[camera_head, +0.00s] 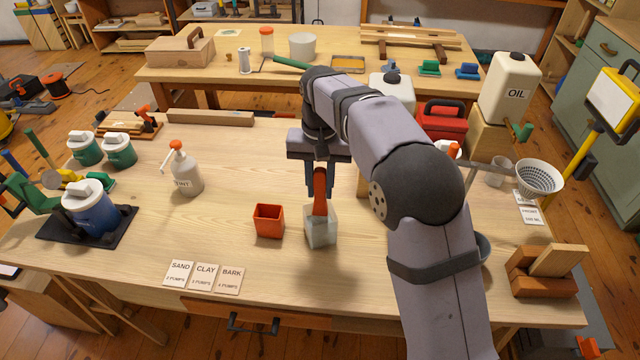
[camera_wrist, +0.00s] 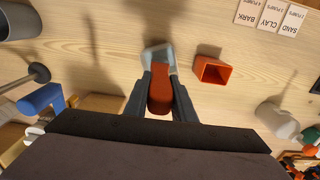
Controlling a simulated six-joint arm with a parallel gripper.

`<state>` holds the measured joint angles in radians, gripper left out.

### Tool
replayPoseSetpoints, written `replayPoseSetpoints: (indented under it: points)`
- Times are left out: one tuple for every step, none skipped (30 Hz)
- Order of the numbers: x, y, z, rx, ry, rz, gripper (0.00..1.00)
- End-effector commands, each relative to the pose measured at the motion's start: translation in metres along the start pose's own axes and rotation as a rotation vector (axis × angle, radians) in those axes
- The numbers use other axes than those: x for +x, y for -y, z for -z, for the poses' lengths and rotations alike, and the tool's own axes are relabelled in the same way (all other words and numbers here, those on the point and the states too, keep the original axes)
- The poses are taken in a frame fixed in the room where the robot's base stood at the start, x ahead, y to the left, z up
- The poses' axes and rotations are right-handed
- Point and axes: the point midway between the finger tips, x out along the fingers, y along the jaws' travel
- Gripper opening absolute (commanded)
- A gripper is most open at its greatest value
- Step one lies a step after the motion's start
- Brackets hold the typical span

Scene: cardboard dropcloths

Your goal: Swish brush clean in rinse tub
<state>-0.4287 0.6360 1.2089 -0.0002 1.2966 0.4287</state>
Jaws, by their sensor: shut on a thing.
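My gripper (camera_head: 320,190) points down over the workbench and is shut on the red-orange handle of the brush (camera_head: 320,205). The handle also shows between the fingers in the wrist view (camera_wrist: 160,92). Directly below is a pale, translucent square tub (camera_head: 321,236), which stands upright on the bench. The brush's lower end reaches the tub's opening; its bristles are hidden, so I cannot tell how deep they are. In the wrist view the tub (camera_wrist: 157,52) lies just beyond the fingertips, partly covered by the handle.
A small orange square cup (camera_head: 268,222) stands just left of the tub. Cards (camera_head: 204,277) lie at the front edge, and a white pump bottle (camera_head: 184,173) stands further left. Wooden blocks (camera_head: 545,273) and a white strainer (camera_head: 538,179) are at right. Bare bench lies left of the cup.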

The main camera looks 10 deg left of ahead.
Motion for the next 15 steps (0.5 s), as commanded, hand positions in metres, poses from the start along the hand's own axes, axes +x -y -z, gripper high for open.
replayPoseSetpoints:
  points:
    - [-0.0001, 0.0, 0.0001, 0.0, 0.0, 0.0, 0.0]
    - [-0.0002, 0.0, 0.0, 0.0, 0.0, 0.0, 0.0]
    - [-0.0002, 0.0, 0.0, 0.0, 0.0, 0.0, 0.0]
    - [-0.0002, 0.0, 0.0001, 0.0, 0.0, 0.0, 0.0]
    - [-0.0002, 0.0, 0.0001, 0.0, 0.0, 0.0, 0.0]
    - [-0.0003, 0.0, 0.0001, 0.0, 0.0, 0.0, 0.0]
    - [-0.0005, 0.0, 0.0003, 0.0, 0.0, 0.0, 0.0]
    - [-0.0008, 0.0, 0.0005, 0.0, 0.0, 0.0, 0.0]
    - [-0.0014, 0.0, 0.0012, 0.0, 0.0, 0.0, 0.0]
    - [-0.0019, 0.0, 0.0018, 0.0, 0.0, 0.0, 0.0]
    - [-0.0024, 0.0001, 0.0027, 0.0, 0.0, 0.0, 0.0]
    - [-0.0029, 0.0001, 0.004, 0.0, 0.0, 0.0, 0.0]
    - [-0.0031, 0.0001, 0.005, 0.0, 0.0, 0.0, 0.0]
    - [-0.0032, 0.0001, 0.0061, 0.0, 0.0, 0.0, 0.0]
    - [-0.0035, 0.0001, 0.0075, 0.0, 0.0, 0.0, 0.0]
